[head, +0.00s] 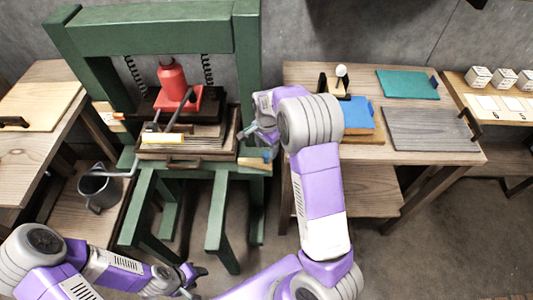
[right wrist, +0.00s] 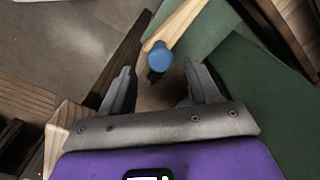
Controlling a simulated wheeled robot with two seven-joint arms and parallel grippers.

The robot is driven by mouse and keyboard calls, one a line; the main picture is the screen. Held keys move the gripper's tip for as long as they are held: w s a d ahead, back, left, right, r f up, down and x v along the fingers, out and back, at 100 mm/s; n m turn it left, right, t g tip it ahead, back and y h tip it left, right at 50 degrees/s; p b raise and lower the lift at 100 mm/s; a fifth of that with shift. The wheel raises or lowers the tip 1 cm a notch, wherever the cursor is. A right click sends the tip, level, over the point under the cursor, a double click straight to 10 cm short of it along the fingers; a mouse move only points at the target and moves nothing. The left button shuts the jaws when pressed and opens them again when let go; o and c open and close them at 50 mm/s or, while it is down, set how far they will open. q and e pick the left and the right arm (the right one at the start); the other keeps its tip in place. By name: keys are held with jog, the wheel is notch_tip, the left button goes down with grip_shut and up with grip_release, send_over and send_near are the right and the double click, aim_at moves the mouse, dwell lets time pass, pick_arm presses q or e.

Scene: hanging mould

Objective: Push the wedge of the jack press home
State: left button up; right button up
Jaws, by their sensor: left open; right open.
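The jack press has a green frame (head: 150,20), a red jack (head: 172,84) and a stack of boards (head: 200,138) under it. A pale wooden wedge (head: 250,162) with a blue end lies at the right side of the press bed. In the right wrist view the wedge (right wrist: 180,24) points its blue end (right wrist: 160,57) towards my right gripper (right wrist: 158,75). That gripper is open, with the blue end just beyond and between its fingertips; I cannot tell if they touch. My right gripper (head: 248,133) is partly hidden by its wrist in the head view. My left gripper (head: 194,278) is open and empty, low in front of the press.
A wooden table (head: 410,148) at the right bears a blue block (head: 357,113), a teal board (head: 408,84) and a grey board (head: 430,128). A metal can (head: 98,190) stands on a low shelf at the left. A wooden table (head: 30,150) is further left.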

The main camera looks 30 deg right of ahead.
jog(key=shift+f+b, duration=0.35)
jog(key=shift+f, duration=1.1)
grip_shut()
